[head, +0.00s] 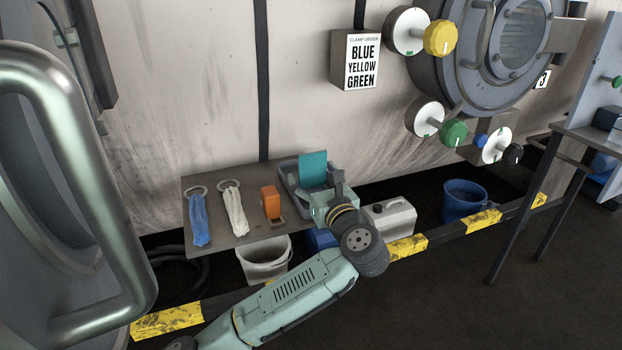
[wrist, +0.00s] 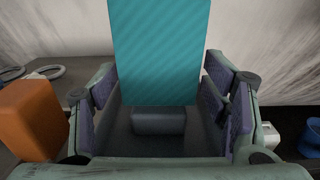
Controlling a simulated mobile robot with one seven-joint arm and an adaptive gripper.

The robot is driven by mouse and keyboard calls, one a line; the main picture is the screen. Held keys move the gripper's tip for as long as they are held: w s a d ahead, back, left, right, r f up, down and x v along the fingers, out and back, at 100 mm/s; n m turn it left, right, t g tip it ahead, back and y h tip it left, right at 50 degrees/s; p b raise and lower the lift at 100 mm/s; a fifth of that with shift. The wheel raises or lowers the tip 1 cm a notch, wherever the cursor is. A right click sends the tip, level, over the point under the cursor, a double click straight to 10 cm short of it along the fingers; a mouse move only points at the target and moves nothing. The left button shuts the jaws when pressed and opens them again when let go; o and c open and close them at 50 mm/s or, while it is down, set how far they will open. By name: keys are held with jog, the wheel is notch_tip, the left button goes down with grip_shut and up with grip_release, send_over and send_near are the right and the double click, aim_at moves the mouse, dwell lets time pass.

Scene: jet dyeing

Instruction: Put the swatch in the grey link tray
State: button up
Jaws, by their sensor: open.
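The teal swatch (head: 313,168) stands upright on the shelf's right part, within the outline of the grey link tray (head: 288,181). In the wrist view the swatch (wrist: 158,55) rises from a small dark grey block (wrist: 158,121) on a dark grey surface that looks like the tray floor. My gripper (head: 325,198) is over the tray and partly hides it. Its two purple-padded fingers (wrist: 160,104) are open, one on each side of the swatch, with gaps visible. The swatch is not gripped.
An orange object (head: 271,203), a white hank (head: 234,208) and a blue hank (head: 198,218) lie left of the tray on the shelf. A white bucket (head: 264,262) stands below. A pale canister (head: 389,218) and a blue bucket (head: 464,201) are at right.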

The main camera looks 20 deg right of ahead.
jog(key=shift+r, duration=0.15)
jog(key=shift+s, duration=0.15)
jog(key=s+b, duration=0.2)
jog(key=s, duration=0.9)
jog(key=shift+s+d, duration=0.2)
jog(key=shift+s, duration=0.15)
jog(key=shift+c, duration=0.3)
dwell(0.7)
